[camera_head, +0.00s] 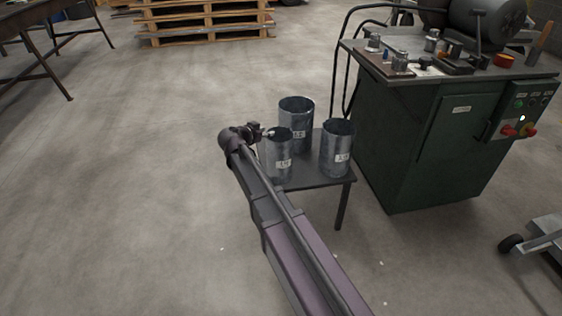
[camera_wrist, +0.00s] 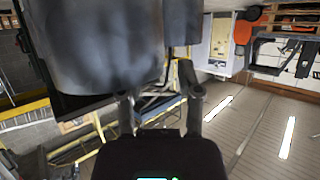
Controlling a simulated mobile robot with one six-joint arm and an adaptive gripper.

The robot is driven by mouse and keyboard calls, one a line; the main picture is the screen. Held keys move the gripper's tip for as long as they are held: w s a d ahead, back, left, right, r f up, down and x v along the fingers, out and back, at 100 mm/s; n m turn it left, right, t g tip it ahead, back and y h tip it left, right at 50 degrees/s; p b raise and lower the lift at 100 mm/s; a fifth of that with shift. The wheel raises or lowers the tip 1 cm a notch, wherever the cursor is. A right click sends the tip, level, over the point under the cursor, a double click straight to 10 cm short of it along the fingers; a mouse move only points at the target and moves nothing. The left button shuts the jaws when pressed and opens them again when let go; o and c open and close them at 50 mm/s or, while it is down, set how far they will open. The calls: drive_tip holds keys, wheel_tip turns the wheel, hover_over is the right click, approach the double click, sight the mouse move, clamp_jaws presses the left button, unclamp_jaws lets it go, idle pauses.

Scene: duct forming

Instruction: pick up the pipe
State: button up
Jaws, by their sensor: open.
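Three grey metal pipes stand upright on a small dark table (camera_head: 312,180). The front left pipe (camera_head: 276,165), the rear pipe (camera_head: 297,116) and the right pipe (camera_head: 337,152) each carry a white label. My gripper (camera_head: 268,132) is at the upper left rim of the front left pipe. In the wrist view, which is upside down, my gripper (camera_wrist: 160,103) has its two fingers apart with nothing held between them. A large pipe (camera_wrist: 95,50) fills the upper left there, close to one finger. I cannot tell whether they touch. Another pipe (camera_wrist: 183,22) shows behind it.
A green machine cabinet (camera_head: 430,140) with tools on top stands right of the small table. Wooden pallets (camera_head: 205,20) are at the back, and a dark-legged bench (camera_head: 45,30) is far left. The floor left of the pipes is clear.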

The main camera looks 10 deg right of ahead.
drive_tip(key=shift+x, duration=1)
clamp_jaws()
